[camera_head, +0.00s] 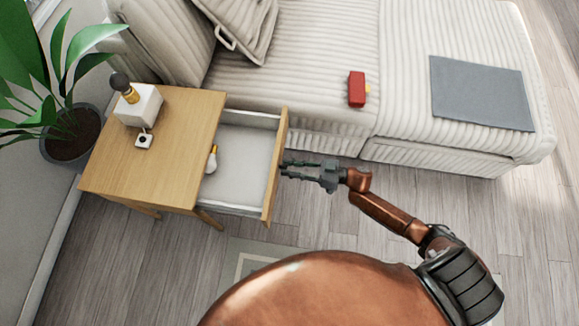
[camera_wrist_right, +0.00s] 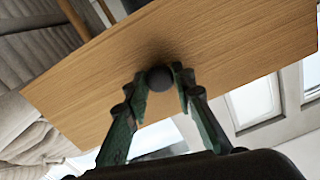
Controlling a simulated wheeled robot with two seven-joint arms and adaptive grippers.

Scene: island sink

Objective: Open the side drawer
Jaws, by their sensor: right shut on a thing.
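The side drawer (camera_head: 240,170) stands pulled out from the wooden side table (camera_head: 160,165), with its white inside showing. A light bulb (camera_head: 211,158) lies inside it near the table. My right gripper (camera_head: 284,169) is at the outer face of the drawer front (camera_head: 275,165). In the right wrist view, my right gripper (camera_wrist_right: 160,82) is shut on the round dark knob (camera_wrist_right: 159,78) of the wooden drawer front (camera_wrist_right: 200,50), one finger on each side. In the head view the knob is hidden at the fingertips. My left gripper is not in view.
A potted plant (camera_head: 72,130) is at the left. A sofa (camera_head: 320,60) with a red object (camera_head: 356,88) and grey cloth (camera_head: 480,92) lies behind. The floor right of the drawer is clear.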

